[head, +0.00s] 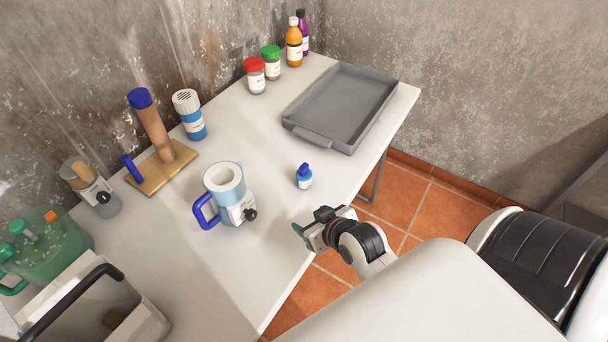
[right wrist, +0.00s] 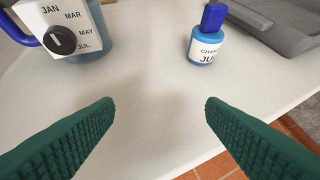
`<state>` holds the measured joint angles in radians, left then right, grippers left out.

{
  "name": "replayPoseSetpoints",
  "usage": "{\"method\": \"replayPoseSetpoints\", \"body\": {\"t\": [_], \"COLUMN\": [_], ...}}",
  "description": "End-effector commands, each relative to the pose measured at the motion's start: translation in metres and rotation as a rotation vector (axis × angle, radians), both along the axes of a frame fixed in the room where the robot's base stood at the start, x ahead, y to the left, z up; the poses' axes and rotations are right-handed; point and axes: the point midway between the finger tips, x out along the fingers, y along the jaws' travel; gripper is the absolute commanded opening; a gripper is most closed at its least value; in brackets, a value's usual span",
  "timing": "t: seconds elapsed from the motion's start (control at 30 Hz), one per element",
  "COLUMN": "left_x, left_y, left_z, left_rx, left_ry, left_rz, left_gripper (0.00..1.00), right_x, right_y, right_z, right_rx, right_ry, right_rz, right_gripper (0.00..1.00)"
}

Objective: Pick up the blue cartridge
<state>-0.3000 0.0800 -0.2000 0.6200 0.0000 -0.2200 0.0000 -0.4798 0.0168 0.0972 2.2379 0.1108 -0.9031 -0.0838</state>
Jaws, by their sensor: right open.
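The blue cartridge (head: 305,181) stands upright on the white table, small, with a dark blue top and a white label. In the right wrist view the cartridge (right wrist: 203,50) is ahead and right of centre, its label reading "CHAN..." and "JUL". My right gripper (head: 299,232) is over the table's near edge, on the near side of the cartridge and apart from it. In the wrist view its green ridged fingers (right wrist: 160,103) are spread with nothing between them. My left gripper is not in view.
A light blue pitcher (head: 222,190) with a month dial stands left of the cartridge. A grey tray (head: 318,137) lies beyond it. Jars, bottles, a wooden stand (head: 182,166) and a green container (head: 55,250) line the wall side. The table around the cartridge is clear.

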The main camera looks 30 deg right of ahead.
Motion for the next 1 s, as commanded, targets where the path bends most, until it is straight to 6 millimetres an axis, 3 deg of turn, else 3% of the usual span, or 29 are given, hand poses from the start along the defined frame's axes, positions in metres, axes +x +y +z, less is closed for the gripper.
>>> {"method": "replayPoseSetpoints", "body": {"t": [0.1, 0.3, 0.7, 1.0], "left_x": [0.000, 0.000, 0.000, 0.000], "left_y": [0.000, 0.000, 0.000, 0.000], "left_z": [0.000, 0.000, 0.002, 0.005], "left_rx": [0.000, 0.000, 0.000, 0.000], "left_ry": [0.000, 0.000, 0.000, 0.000], "left_rz": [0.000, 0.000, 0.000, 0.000], "left_gripper": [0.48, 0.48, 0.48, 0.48], "right_x": [0.023, 0.042, 0.095, 0.119], "right_y": [-0.023, -0.051, -0.062, -0.065], "right_z": [0.005, 0.015, -0.004, -0.013], "right_rx": [0.002, -0.008, -0.012, -0.010], "right_ry": [-0.141, -0.300, -0.321, -0.321], "right_rz": [-0.064, -0.140, -0.149, -0.149], "right_gripper": [0.65, 0.65, 0.65, 0.65]}}
